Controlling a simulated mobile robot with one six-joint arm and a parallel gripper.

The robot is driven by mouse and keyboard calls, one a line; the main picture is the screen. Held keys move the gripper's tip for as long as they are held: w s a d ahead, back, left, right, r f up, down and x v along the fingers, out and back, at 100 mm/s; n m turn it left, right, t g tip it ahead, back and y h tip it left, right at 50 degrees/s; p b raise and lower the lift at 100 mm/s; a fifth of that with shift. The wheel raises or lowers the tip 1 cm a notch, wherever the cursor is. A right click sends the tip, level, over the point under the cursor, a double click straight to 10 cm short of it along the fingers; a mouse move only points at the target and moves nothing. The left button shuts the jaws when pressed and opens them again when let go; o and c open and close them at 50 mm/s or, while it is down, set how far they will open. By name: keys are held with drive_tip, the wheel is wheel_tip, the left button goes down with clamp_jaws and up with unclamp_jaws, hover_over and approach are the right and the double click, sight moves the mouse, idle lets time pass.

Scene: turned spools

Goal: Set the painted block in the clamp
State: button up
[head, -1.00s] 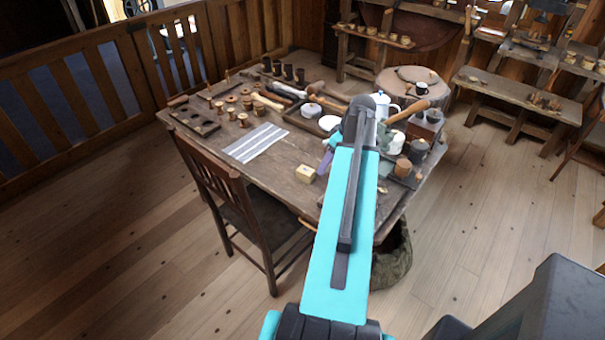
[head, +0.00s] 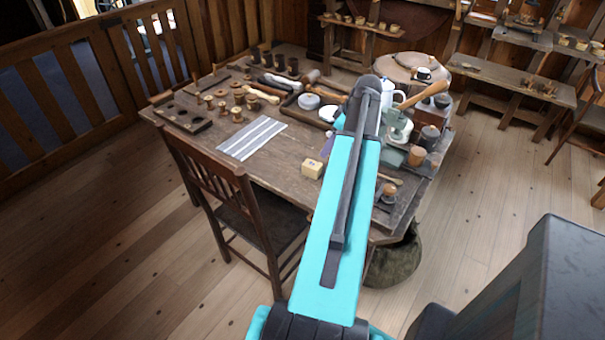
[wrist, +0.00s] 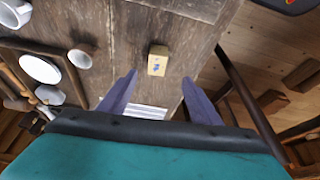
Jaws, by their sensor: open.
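The painted block (head: 312,168) is a small yellow block lying on the table near its front edge. In the wrist view the block (wrist: 157,62) shows a blue mark on its upper face. My gripper (wrist: 159,78) is open and empty, its two purple fingers apart. The block appears beyond the fingertips, in line with the gap between them, and apart from them. In the head view my arm hides most of the gripper. A pale green device (head: 397,128) stands right of my arm; I cannot tell whether it is the clamp.
The wooden table (head: 285,190) has bare room around the block. A striped cloth (head: 252,138), several spools and a holed rack (head: 183,117) lie to the left. A chair (head: 235,200) stands at the front. A white jug (head: 392,95) and jars crowd the right side.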

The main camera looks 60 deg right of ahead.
sight(316, 166)
drive_tip(key=shift+w+f+b, duration=0.3)
drive_tip(key=shift+f, duration=0.35)
drive_tip(key=shift+w, duration=0.1)
drive_tip(key=shift+p+x, duration=0.9)
drive_tip(key=shift+x, duration=3.4)
drive_tip(key=shift+w, duration=0.1)
drive_tip(key=shift+d+p+x, duration=0.25)
drive_tip(key=shift+p+x, duration=0.45)
drive_tip(key=shift+x, duration=0.3)
drive_tip(key=shift+p+x, duration=0.45)
drive_tip(key=shift+x, duration=1.1)
